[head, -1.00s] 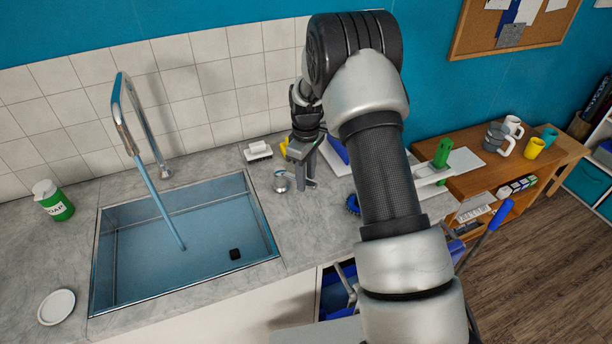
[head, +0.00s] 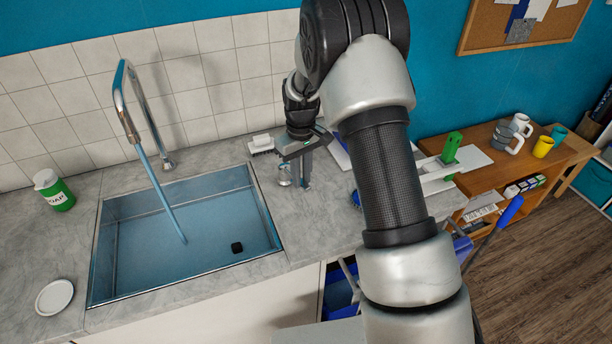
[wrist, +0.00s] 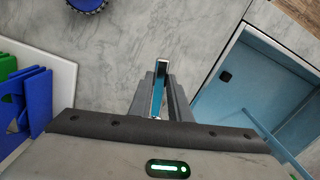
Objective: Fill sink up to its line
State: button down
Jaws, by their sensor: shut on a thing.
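The sink (head: 105,282) is set in the grey counter, with bluish water over its floor; I cannot make out a fill line. A blue stream runs from the chrome tap (head: 130,125) down into it. A small black square (head: 237,247) lies near the sink's right end. My gripper (head: 296,180) is over the counter right of the sink, pointing down. In the wrist view, its fingers (wrist: 157,92) are shut on a shiny metal lever (wrist: 160,75). The lever's base (head: 284,182) is partly hidden by the fingers in the head view.
A white brush (head: 262,144) lies behind my gripper. A blue round thing (wrist: 87,4) and a white board (wrist: 63,78) with blue pieces are nearby.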

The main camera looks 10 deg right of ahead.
jog(key=c, duration=1.6)
grip_release()
jog(key=shift+c, duration=0.2)
notch_tip(320, 180, up, 18)
jog(key=shift+f, duration=0.25)
